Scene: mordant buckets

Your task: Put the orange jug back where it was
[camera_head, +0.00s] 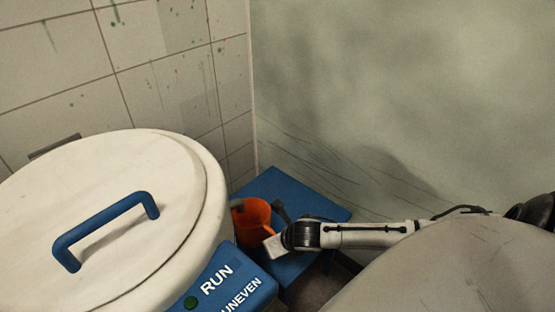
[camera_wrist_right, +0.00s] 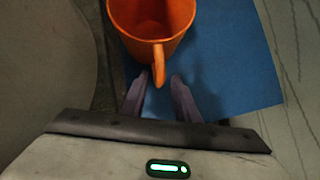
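The orange jug (camera_head: 246,222) is at the left edge of the blue surface (camera_head: 300,197), close beside the white drum. It looks upright, but its base is hidden in both views. My right gripper (camera_head: 275,243) reaches in from the right, on the jug's near side. In the right wrist view the open jug (camera_wrist_right: 140,30) shows its handle toward my right gripper (camera_wrist_right: 160,76). The two fingers are apart, with the handle's lower end between or just beyond their tips and a gap visible on each side. My left gripper is not in view.
A large white drum with a lid (camera_head: 120,195) and blue handle (camera_head: 105,228) fills the left. A blue panel (camera_head: 228,284) reading "RUN UNEVEN" is at its front. Tiled and greenish walls close off the back. The blue surface is bare behind and right of the jug.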

